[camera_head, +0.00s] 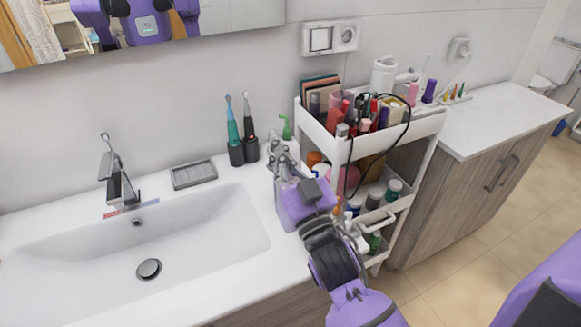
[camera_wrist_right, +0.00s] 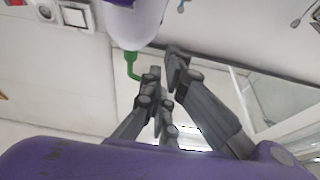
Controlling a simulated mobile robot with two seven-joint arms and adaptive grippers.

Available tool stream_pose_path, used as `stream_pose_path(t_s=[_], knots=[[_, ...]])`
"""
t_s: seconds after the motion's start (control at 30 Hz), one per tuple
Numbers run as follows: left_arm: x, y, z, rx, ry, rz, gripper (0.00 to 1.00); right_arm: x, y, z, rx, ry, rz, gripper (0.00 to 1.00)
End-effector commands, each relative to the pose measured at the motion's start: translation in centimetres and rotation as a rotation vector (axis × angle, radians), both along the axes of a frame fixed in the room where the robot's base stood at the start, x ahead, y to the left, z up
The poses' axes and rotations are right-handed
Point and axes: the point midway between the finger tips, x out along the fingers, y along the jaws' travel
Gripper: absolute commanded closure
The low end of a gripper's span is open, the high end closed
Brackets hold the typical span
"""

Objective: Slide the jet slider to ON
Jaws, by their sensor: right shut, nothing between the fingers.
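I cannot single out the jet slider or an ON mark in either view. My right gripper (camera_head: 275,143) reaches in from the lower right, over the counter between the sink and the cart. Its grey fingers are shut and empty, and they also show in the right wrist view (camera_wrist_right: 167,66). They are close to a pale bottle with a green pump (camera_head: 287,130), partly hidden behind them in the head view. In the wrist view the bottle's green nozzle (camera_wrist_right: 131,65) hangs downward beside the fingertips; I cannot tell whether they touch. My left gripper is not in view.
A teal toothbrush (camera_head: 232,125) and a black one (camera_head: 248,118) stand in dark holders left of my fingers. A soap dish (camera_head: 194,174) and faucet (camera_head: 117,174) edge the sink (camera_head: 190,235). The crowded white cart (camera_head: 424,128) stands right of my gripper, with a cable looping over it.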

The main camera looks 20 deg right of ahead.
Motion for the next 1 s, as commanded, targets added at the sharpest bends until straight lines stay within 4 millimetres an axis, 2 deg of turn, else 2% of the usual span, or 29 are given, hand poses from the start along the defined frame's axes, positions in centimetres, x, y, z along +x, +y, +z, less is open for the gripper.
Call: stream_pose_path(t_s=[0.03, 0.1, 0.3, 0.77, 0.93, 1.0], knots=[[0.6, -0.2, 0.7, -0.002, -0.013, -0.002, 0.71, 1.0, 0.1, 0.9, -0.001, -0.007, 0.001, 1.0], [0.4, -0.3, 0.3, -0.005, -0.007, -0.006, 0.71, 0.9, 0.0, -1.2, 0.001, 0.007, -0.002, 1.0], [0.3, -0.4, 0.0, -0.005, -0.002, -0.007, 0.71, 0.8, 0.0, -3.4, 0.001, 0.004, -0.002, 1.0], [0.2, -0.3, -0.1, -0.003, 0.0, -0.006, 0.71, 0.7, 0.0, -4.0, 0.001, 0.002, -0.001, 1.0], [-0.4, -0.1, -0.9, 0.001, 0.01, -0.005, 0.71, 0.7, 0.0, -6.1, 0.002, 0.008, 0.0, 1.0], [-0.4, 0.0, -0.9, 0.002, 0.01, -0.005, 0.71, 0.7, 0.0, -6.4, 0.001, 0.007, -0.001, 1.0]])
